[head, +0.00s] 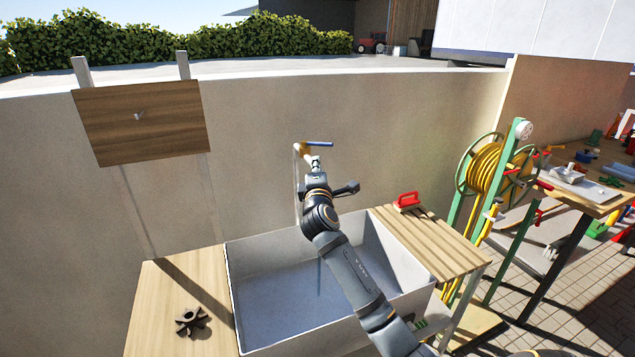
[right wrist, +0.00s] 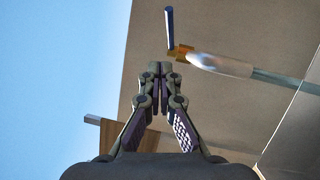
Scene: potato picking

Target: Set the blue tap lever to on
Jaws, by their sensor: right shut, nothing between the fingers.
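The blue tap lever (head: 320,144) sticks out to the right from the top of the brass tap (head: 303,148), which sits on a thin upright pipe at the back of the sink. In the right wrist view the lever (right wrist: 169,28) points up the picture from the brass body (right wrist: 180,53), with the pale spout beside it. My right gripper (head: 315,162) is just below the lever. In the right wrist view its closed fingertips (right wrist: 159,69) are empty, close to the lever's base; whether they touch it I cannot tell. My left gripper is out of view.
My right arm reaches over the white sink (head: 236,290). A wooden top (head: 155,300) with a dark star-shaped piece (head: 192,321) lies left. A red-handled brush (head: 407,200) rests on the right slats. A yellow hose reel (head: 485,170) stands farther right.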

